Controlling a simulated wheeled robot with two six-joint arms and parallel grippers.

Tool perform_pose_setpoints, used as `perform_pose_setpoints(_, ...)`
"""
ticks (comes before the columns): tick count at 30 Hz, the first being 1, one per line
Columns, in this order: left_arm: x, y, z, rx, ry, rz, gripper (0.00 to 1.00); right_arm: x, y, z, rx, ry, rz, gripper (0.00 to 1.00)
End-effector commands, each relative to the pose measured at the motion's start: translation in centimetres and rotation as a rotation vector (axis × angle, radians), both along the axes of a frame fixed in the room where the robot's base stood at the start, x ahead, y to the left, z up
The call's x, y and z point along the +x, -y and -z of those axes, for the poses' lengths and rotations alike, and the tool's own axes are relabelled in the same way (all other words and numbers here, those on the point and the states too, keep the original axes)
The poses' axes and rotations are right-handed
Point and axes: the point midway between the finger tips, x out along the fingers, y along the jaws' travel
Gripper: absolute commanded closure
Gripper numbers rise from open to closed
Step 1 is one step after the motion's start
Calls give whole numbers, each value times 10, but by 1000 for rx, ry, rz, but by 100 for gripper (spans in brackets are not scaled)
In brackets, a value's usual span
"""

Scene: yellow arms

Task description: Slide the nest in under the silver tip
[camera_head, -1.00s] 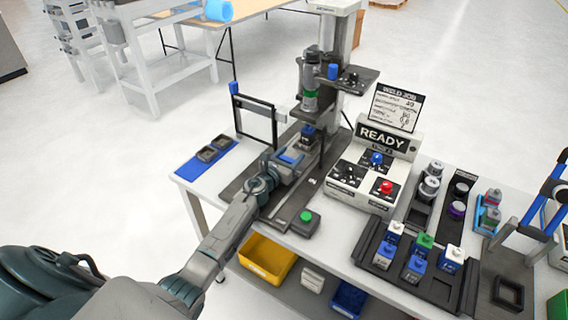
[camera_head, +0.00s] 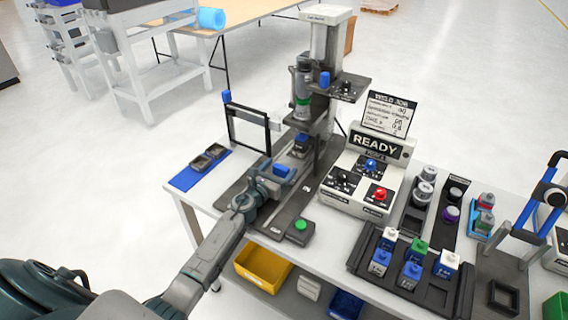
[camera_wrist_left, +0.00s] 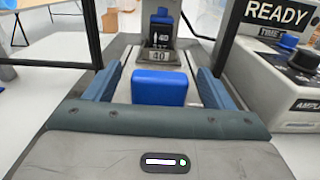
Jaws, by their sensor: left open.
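The blue handle block (camera_head: 282,169) is on the near side of the nest. The silver tip (camera_head: 301,112) hangs from the welder head above the rail; its exact alignment with the nest is unclear. My left gripper (camera_wrist_left: 158,80) is open, its fingers either side of the blue handle block (camera_wrist_left: 159,88) with gaps on both sides. My right gripper is out of view.
A black frame (camera_head: 232,128) stands left of the rail, beside a blue mat (camera_head: 185,179). The READY control box (camera_head: 335,200) is close on the right. A green button (camera_head: 300,225) sits near the front edge. Racks of bottles stand further right.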

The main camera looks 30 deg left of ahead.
Motion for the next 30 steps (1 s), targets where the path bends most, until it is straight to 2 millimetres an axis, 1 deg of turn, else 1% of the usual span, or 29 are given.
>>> perform_pose_setpoints(1,-12,-1,0,1,-2,0,24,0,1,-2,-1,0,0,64)
perform_pose_setpoints(6,-43,-3,0,1,-1,1,24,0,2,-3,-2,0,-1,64)
perform_pose_setpoints(9,-56,-4,1,0,-1,0,24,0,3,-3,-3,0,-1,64)
perform_pose_setpoints(12,-65,-5,1,0,0,0,24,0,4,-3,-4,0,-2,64)
perform_pose_setpoints(17,-70,-5,0,-1,-1,1,24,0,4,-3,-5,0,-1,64)
perform_pose_setpoints(30,-70,-5,0,-1,0,0,24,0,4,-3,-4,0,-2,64)
